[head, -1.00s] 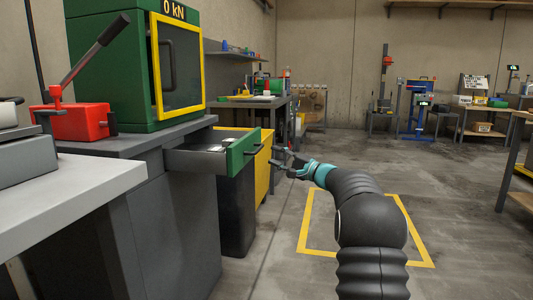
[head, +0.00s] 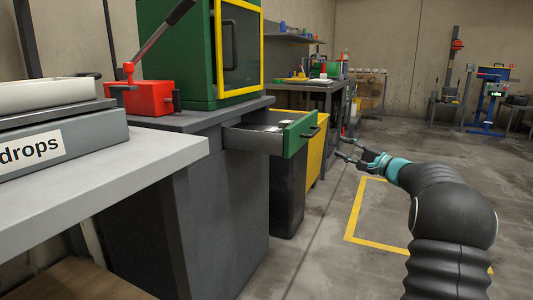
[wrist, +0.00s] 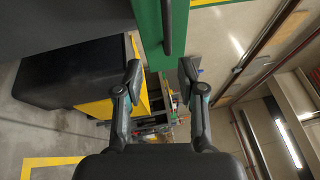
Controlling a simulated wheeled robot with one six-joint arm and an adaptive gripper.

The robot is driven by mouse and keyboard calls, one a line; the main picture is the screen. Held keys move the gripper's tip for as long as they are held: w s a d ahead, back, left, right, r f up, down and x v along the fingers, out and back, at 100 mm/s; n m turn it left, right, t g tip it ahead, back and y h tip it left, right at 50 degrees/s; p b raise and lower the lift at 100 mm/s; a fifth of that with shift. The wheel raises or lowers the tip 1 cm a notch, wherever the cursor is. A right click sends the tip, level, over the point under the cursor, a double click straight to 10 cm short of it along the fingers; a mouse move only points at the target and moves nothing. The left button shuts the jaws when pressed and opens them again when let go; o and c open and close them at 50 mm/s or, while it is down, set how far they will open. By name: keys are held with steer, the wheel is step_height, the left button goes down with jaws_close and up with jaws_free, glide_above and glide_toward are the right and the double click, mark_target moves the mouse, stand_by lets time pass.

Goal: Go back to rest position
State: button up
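My gripper (head: 350,150) is stretched out in front of me in the head view, just right of an open drawer. Its two fingers stand apart in the wrist view (wrist: 160,85), with nothing between them. The drawer has a green front (head: 299,135) with a dark handle and is pulled out below the green press cabinet; small light items lie inside. The green front and handle also show near the top of the wrist view (wrist: 150,30). The fingers appear apart from the handle.
A grey bench with a device marked "drops" (head: 60,140) stands at the left. A red lever tool (head: 142,98) sits beside the green cabinet (head: 180,50). The floor on the right is clear, with yellow markings (head: 352,215).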

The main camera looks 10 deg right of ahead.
steer(key=s+a+f+g+h, duration=0.1)
steer(key=s+f+g, duration=0.1)
steer(key=f, duration=0.4)
steer(key=s+a+f+g+h, duration=0.1)
steer(key=s+a+f+g, duration=0.1)
steer(key=f, duration=0.5)
steer(key=s+a+f+n+g+h+p, duration=0.1)
steer(key=s+a+f+g, duration=0.15)
steer(key=s, duration=0.35)
steer(key=s+a+f+n+g+h, duration=0.1)
steer(key=s+a+g, duration=0.2)
steer(key=s, duration=0.2)
steer(key=s+a+r+n+g+h+p, duration=0.1)
steer(key=s+a+r+n+h+p, duration=0.15)
steer(key=s, duration=0.75)
steer(key=s+a+r+n+g+h+p, duration=0.1)
steer(key=s+a+n+h+p, duration=0.15)
steer(key=s, duration=0.85)
steer(key=s+a+r+n+g+h+p, duration=0.1)
steer(key=s+a+r+n+h, duration=0.2)
steer(key=s, duration=0.7)
steer(key=s+a+r+n+t+p, duration=0.1)
steer(key=r, duration=0.1)
steer(key=s+a+r+n+t+p, duration=0.1)
steer(key=shift+s+a+r, duration=0.2)
steer(key=shift+s+r, duration=0.15)
steer(key=shift+s, duration=0.05)
